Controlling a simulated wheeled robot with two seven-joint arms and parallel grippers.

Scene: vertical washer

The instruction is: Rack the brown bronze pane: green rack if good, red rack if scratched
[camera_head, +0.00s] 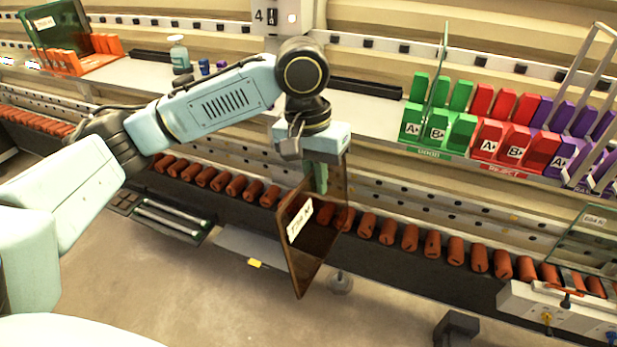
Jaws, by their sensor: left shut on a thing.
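My left gripper (317,176) points down in the middle of the head view. It is shut on the upper edge of the brown bronze pane (312,238), which hangs upright in front of the roller conveyor. The pane is see-through brown with a white label whose text I cannot read; I see no clear scratch. The green rack (429,152) stands on the shelf to the right, marked A and B, with a clear pane standing in it. The red rack (497,172) is beside it, also marked A and B, and its slots look empty. My right gripper is not in view.
A purple rack (559,182) stands right of the red one. The roller conveyor (408,237) runs below the shelf. A labelled clear pane (587,240) is at the lower right. An orange rack (100,50) with a dark green pane and a bottle (180,56) are back left.

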